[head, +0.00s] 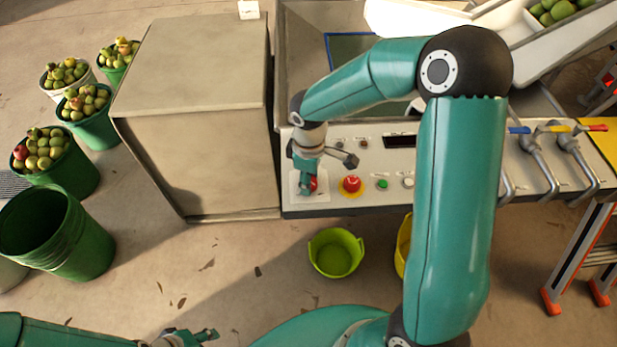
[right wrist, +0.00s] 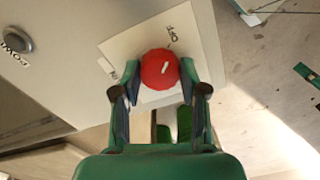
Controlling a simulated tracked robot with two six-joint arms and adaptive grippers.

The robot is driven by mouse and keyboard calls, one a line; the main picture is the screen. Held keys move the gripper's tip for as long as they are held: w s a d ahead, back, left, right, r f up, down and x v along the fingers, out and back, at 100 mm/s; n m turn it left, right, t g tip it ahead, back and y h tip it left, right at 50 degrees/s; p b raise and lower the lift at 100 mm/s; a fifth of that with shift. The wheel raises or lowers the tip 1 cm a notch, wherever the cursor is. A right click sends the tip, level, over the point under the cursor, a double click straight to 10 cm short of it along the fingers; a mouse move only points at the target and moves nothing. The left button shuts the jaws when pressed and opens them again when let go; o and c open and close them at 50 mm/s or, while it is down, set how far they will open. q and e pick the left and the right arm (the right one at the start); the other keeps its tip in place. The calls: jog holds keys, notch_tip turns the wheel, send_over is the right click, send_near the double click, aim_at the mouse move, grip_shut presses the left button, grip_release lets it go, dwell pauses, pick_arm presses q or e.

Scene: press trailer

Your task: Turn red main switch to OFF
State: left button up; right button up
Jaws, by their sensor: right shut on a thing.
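The red main switch (right wrist: 160,69) is a round red knob with a white mark, on a white plate (right wrist: 115,48) with an OFF label (right wrist: 172,32) beside it. In the right wrist view the mark points roughly toward that label, slightly tilted. My right gripper (right wrist: 160,82) is shut on the knob, one finger on each side. In the head view the right gripper (head: 307,187) partly hides the red switch (head: 313,184) at the panel's left end. My left gripper (head: 192,337) is low at the bottom edge, away from the panel; its opening is unclear.
A red emergency button (head: 351,184) on yellow and a green button (head: 382,184) sit just right of the switch. A grey metal cabinet (head: 200,100) stands left. A lime bucket (head: 335,252) is on the floor below. Levered taps (head: 540,150) are at the right.

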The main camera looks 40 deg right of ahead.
jog(key=shift+w+r, duration=0.1)
jog(key=o, duration=1.1)
jog(key=shift+o, duration=0.2)
notch_tip(320, 180, up, 12)
dwell(0.3)
